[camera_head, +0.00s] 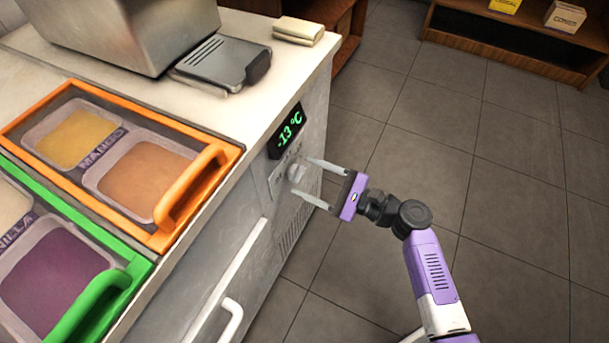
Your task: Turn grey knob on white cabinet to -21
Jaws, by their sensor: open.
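The white cabinet (190,276) stands at the left, its front side facing right. The grey knob (296,172) sits on a panel on that front side. A black display (287,131) above the knob reads -13 °C in green. My gripper (312,181) is purple with two grey fingers and comes in from the right. Its fingers are open, with one tip above and one below the knob in the picture. I cannot tell whether the fingers touch the knob.
An orange-framed lid (188,240) and a green-framed lid (130,262) with handles cover tubs on the cabinet top. White handles (231,318) stick out of the front below. A vent (293,228) is under the knob. Grey tiled floor (420,130) is clear at right.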

